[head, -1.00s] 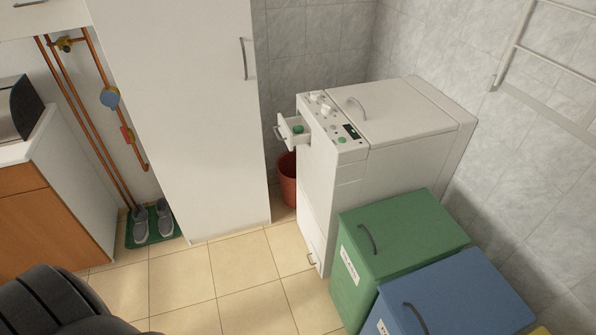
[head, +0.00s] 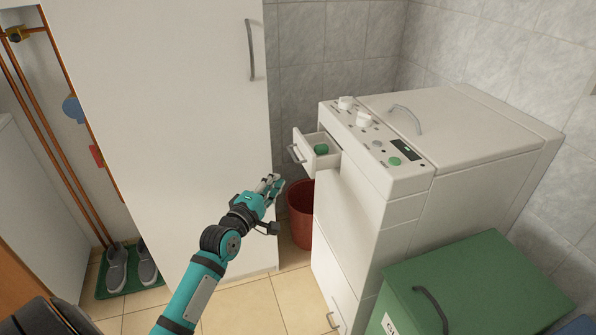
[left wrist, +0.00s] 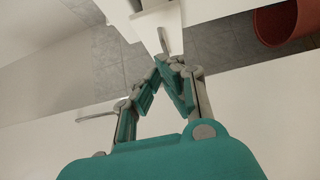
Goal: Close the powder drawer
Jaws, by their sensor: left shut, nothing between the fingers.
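The powder drawer (head: 318,150) is pulled out from the upper left of the white washing machine (head: 440,130), with a green item (head: 321,149) inside it. Its front carries a small handle (head: 296,153). My left gripper (head: 275,182) is shut and empty, in front of the drawer and a little below and left of it, apart from it in the head view. In the left wrist view the shut fingertips (left wrist: 170,62) point towards the drawer's handle (left wrist: 163,40), close to it; whether they touch I cannot tell. My right gripper is not in view.
A tall white cabinet (head: 165,120) stands to the left of the drawer. A red bucket (head: 301,215) stands on the floor below it. Shoes (head: 130,267) lie on a green mat at left.

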